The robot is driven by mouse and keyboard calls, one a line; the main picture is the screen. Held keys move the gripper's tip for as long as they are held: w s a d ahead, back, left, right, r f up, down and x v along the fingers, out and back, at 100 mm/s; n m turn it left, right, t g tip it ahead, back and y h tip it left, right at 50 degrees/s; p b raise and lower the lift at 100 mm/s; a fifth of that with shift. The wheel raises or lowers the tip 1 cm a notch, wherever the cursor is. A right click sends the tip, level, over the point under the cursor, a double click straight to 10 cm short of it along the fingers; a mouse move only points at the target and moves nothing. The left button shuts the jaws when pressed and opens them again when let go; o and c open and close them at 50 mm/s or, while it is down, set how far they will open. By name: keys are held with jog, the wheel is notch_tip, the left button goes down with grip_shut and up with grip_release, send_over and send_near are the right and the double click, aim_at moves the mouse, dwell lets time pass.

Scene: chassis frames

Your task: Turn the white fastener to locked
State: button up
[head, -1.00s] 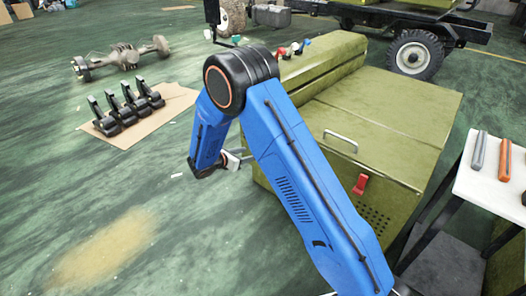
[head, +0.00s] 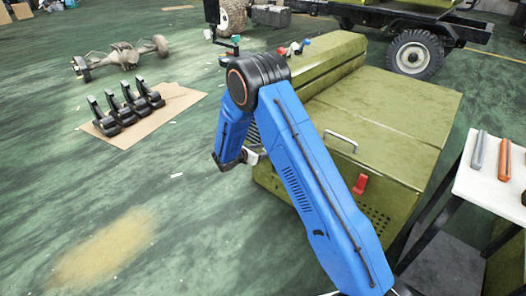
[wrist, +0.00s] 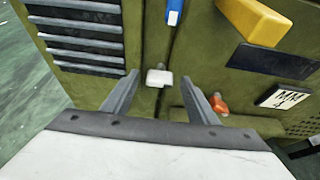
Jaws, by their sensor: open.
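The white fastener (wrist: 159,78) is a small white knob on the olive green cabinet's front, near the vertical seam, in the wrist view. My gripper (wrist: 164,85) is open, with its two grey fingers on either side of the fastener in the picture and nothing held. Whether the fingertips reach its depth I cannot tell. In the head view my gripper (head: 251,156) is near the left side of the green cabinet (head: 385,110), partly behind my blue arm. The fastener cannot be made out there.
In the wrist view a blue-and-white fastener (wrist: 174,12), a yellow handle (wrist: 254,20), an orange-red fastener (wrist: 218,104) and a vent (wrist: 82,35) surround the area. A white table (head: 492,175) stands at right. Open floor lies left of the cabinet.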

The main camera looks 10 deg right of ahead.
jog(key=c, duration=1.1)
jog(key=shift+o, duration=0.2)
jog(key=shift+s+d+f+m+t+y, duration=0.15)
jog(key=shift+s+f+m+t+y, duration=0.15)
jog(key=shift+m+t, duration=1.45)
jog(key=shift+s+d+f+m+t+y, duration=0.25)
jog(key=shift+m+t, duration=0.4)
jog(key=shift+m, duration=2.05)
jog(key=shift+s+d+f+m+t+y, duration=0.15)
jog(key=shift+f+m+t, duration=0.2)
jog(key=shift+m+t, duration=1.4)
jog(key=shift+m+g, duration=0.55)
jog(key=shift+m, duration=0.05)
jog(key=o, duration=1.1)
jog(key=shift+c, duration=0.2)
